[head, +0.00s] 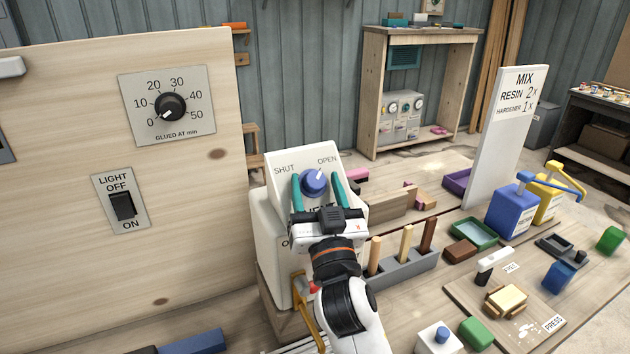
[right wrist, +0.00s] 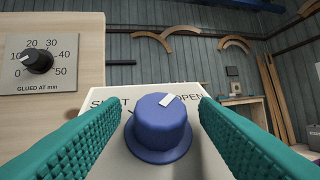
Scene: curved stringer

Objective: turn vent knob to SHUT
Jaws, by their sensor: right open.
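The blue vent knob (head: 314,182) sits on a white sloped panel (head: 285,160) lettered SHUT at left and OPEN at right. In the right wrist view the knob (right wrist: 158,130) has a white pointer mark slanting up to the right, towards OPEN. My right gripper (head: 316,175) is open, with one teal finger on each side of the knob. In the right wrist view a small gap shows between the knob and each finger, so the fingers do not seem to touch it. The panel's lower lettering is partly hidden by the gripper. My left gripper is not in view.
A wooden board (head: 60,130) with a black dial (head: 170,107) and light switch (head: 122,206) stands left of the panel. A grey holder with wooden pegs (head: 402,268) is close at right. A MIX sign (head: 505,130) and bottles (head: 512,212) stand farther right.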

